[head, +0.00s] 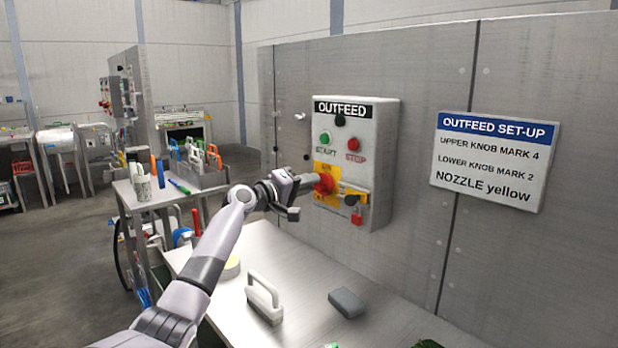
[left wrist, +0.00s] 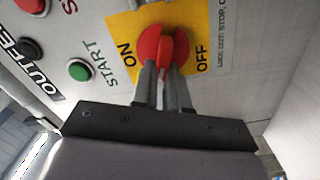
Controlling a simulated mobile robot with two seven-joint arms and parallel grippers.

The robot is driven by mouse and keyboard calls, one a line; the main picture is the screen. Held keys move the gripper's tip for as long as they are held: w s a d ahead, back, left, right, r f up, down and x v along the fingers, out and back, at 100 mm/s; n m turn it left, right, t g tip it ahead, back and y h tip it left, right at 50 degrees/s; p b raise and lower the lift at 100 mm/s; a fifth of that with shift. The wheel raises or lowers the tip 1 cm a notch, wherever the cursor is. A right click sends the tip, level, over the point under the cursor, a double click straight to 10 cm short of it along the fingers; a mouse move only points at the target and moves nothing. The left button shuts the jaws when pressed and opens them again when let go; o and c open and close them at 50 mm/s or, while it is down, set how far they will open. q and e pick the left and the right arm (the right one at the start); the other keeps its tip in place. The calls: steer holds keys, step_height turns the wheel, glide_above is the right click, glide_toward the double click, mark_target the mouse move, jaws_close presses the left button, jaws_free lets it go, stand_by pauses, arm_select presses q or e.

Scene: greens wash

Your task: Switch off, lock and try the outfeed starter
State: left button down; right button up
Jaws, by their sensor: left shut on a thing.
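The grey OUTFEED starter box (head: 384,150) is mounted on the wall panel in the head view. It has a green START button (head: 325,137), a red STOP button (head: 353,144) and a red rotary switch (head: 325,183) on a yellow plate. My left gripper (head: 308,182) is shut on the red switch handle (left wrist: 166,42). In the left wrist view, the handle lies between the ON and OFF words; I cannot tell its exact setting. A small red item, seemingly a padlock (head: 357,216), hangs low on the box. My right gripper is not in view.
Below the box, a bench (head: 300,262) carries a white-handled block (head: 263,297) and a dark grey block (head: 346,302). A small table with upright tools (head: 180,172) stands left, near my arm. An OUTFEED SET-UP sign (head: 492,160) hangs to the right.

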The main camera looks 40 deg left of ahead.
arm_select(q)
steer(key=shift+a+f+n+p, duration=0.1)
steer(key=shift+f+n+p, duration=0.15)
steer(key=shift+n, duration=0.9)
steer(key=shift+a+f+n+p, duration=0.15)
steer(key=shift+n+p, duration=0.2)
steer(key=shift+n, duration=0.8)
steer(key=shift+d, duration=0.15)
steer(key=c, duration=1.1)
jaws_free()
steer(key=shift+c, duration=0.2)
steer(key=s+b, duration=0.1)
steer(key=s, duration=0.6)
steer(key=shift+a, duration=0.3)
